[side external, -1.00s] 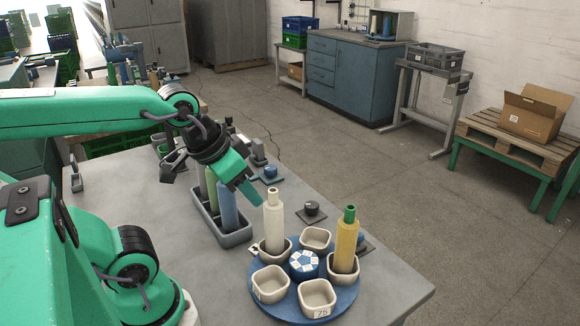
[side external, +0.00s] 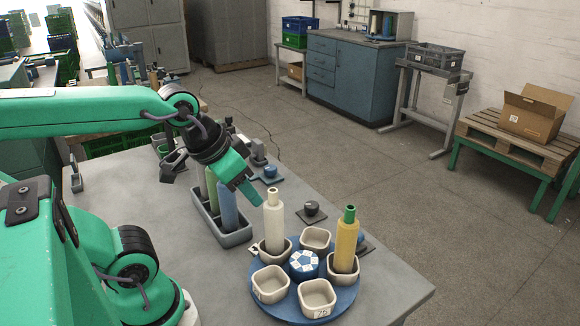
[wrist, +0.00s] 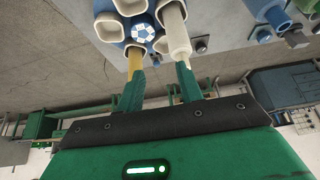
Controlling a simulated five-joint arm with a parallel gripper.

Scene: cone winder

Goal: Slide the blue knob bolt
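A small blue knob (side external: 270,171) sits on a flat plate on the bench, behind the gripper's fingertip in the side view. Its bolt is too small to make out. A dark knob (side external: 311,208) on a similar plate stands nearer the turntable. My gripper (wrist: 161,70) is open and empty, its two green fingers apart in the wrist view. In the side view the gripper (side external: 248,193) is tilted downward above the bench, left of and nearer than the blue knob, apart from it. I cannot tell for sure which wrist-view part is the blue knob.
A blue turntable (side external: 345,304) carries several pale cups, a cream bobbin (side external: 274,222) and a yellow bobbin (side external: 346,240). A grey tray (side external: 234,238) with upright green and blue bobbins stands beneath my gripper. The bench's front right is clear.

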